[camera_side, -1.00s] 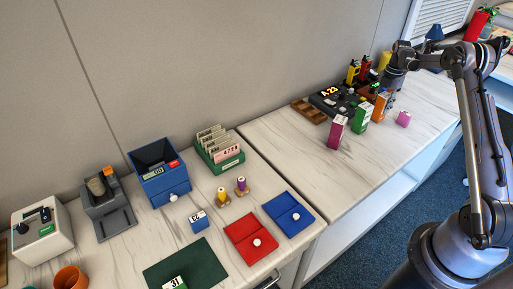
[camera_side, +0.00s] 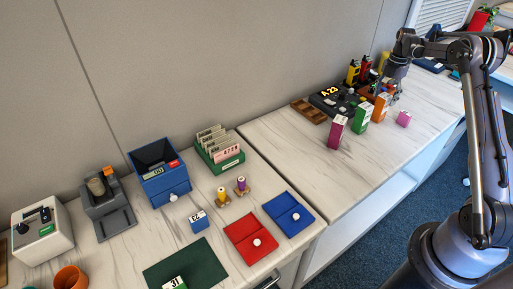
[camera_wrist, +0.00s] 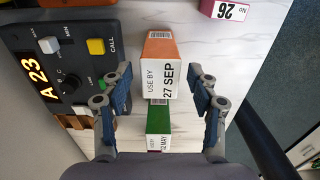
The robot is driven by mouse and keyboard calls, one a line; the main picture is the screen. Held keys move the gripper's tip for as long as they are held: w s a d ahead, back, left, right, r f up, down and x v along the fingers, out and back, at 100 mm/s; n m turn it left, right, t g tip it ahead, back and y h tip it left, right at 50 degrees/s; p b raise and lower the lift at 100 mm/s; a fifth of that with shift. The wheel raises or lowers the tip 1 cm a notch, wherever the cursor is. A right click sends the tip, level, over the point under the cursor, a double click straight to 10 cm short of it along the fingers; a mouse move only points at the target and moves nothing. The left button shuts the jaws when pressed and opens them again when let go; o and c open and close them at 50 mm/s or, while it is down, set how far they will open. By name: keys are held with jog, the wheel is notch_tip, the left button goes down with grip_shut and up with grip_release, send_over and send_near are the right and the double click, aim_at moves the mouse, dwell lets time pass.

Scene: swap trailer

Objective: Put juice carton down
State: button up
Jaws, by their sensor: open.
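The orange carton (camera_side: 380,106) stands upright on the far counter, with the green carton (camera_side: 361,118) and the magenta carton (camera_side: 338,131) in a row to its left. In the wrist view the orange carton (camera_wrist: 157,68), printed "USE BY 27 SEP", is seen from above between my fingers, with a gap on each side. The green carton (camera_wrist: 158,121) is below it in that picture. My gripper (camera_wrist: 160,88) is open and empty, above the orange carton; in the side view my gripper (camera_side: 396,84) is above and slightly right of it.
A dark panel (camera_wrist: 75,16) with an "A 23" display and buttons lies left of the cartons. A pink box (camera_side: 403,119), marked 26, lies on the right. The counter in front of the cartons is clear. A brown tray (camera_side: 308,111) lies farther left.

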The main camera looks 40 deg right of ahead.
notch_tip(320, 180, up, 8)
jog(key=shift+f, duration=0.15)
jog(key=a+r+m+t, duration=0.1)
jog(key=a+r+m, duration=0.25)
jog(key=a, duration=0.45)
jog(key=a+r+m+t+h, duration=0.15)
jog(key=a+r, duration=0.25)
jog(key=a, duration=0.4)
jog(key=a+r+m+t, duration=0.1)
jog(key=a+r+m, duration=0.25)
jog(key=a, duration=0.45)
jog(key=s+a+f+m+t, duration=0.2)
jog(key=s+a+m, duration=0.2)
jog(key=s+a, duration=0.4)
jog(key=s+a+f+m+t+y, duration=0.1)
jog(key=s+a+f+m, duration=0.2)
jog(key=a, duration=0.9)
jog(key=shift+s+f+m+t, duration=0.3)
jog(key=shift+s+m, duration=0.95)
jog(key=shift+s, duration=1.1)
jog(key=shift+r+y, duration=0.1)
jog(key=shift+y, duration=0.15)
